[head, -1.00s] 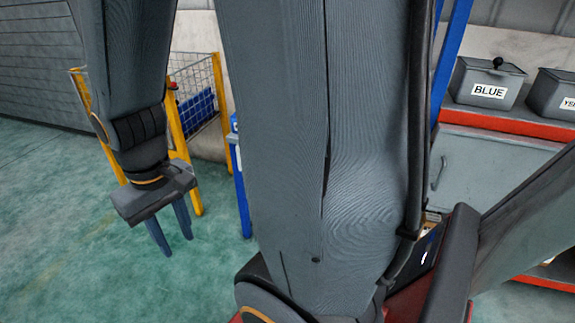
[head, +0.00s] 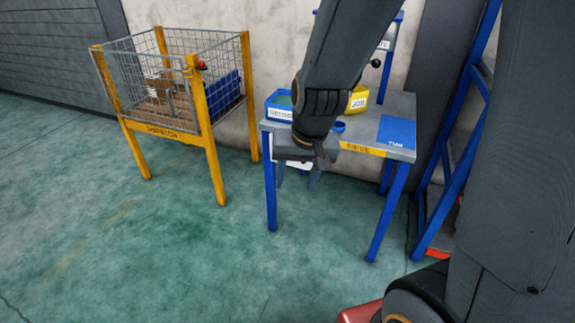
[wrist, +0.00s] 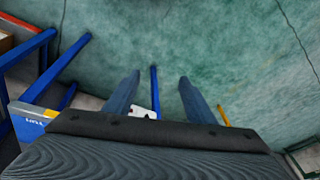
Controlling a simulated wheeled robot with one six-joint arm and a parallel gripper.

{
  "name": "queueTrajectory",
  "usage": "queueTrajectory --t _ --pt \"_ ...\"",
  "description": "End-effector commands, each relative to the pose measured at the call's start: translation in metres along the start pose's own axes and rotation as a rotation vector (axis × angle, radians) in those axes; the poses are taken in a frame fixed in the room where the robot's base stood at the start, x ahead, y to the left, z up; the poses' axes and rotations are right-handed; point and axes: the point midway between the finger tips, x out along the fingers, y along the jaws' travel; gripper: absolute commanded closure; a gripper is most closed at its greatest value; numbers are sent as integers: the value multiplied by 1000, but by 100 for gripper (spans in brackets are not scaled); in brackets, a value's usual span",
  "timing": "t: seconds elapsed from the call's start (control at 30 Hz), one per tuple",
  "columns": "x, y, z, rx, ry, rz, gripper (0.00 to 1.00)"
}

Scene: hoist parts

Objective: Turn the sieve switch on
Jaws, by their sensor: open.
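The sieve table (head: 405,101) has a grey top, blue legs and a yellow front label reading SIEVE. A black knob (head: 376,63) stands at its back, by a blue upright frame; I cannot tell if it is the switch. My gripper (head: 297,180) points down, open and empty, in front of the table's front left edge and hides part of it. A small white piece (head: 304,165) shows partly behind the fingers. In the wrist view the open fingers (wrist: 159,77) point over the green floor, and a white piece (wrist: 140,112) with a dark mark shows between them.
A yellow-framed wire cage (head: 165,132) stands to the left. On the table are a blue-green bin (head: 280,113), a yellow JOB bin (head: 357,101) and a blue pad (head: 397,132). Blue rack posts (head: 460,190) stand right. The floor in front is open.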

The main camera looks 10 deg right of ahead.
Motion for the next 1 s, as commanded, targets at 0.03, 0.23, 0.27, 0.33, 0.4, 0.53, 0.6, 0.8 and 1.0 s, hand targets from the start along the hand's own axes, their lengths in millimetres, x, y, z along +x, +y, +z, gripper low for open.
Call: queueTrajectory --t 0.03,0.23,0.27,0.33,0.4,0.53,0.6,0.8,1.0 --pt "36 -10 -19 47 56 -18 50" --pt "116 -42 -102 271 322 -83 50" --pt "127 -45 -113 304 360 -90 50" --pt "151 -51 -138 383 455 -106 50" --pt "174 -54 -161 458 550 -120 50" --pt "212 -56 -196 590 730 -138 50" --pt "232 -54 -210 656 828 -143 50" --pt "275 -44 -231 811 1117 -152 50" --pt "295 -36 -231 888 1341 -152 50"
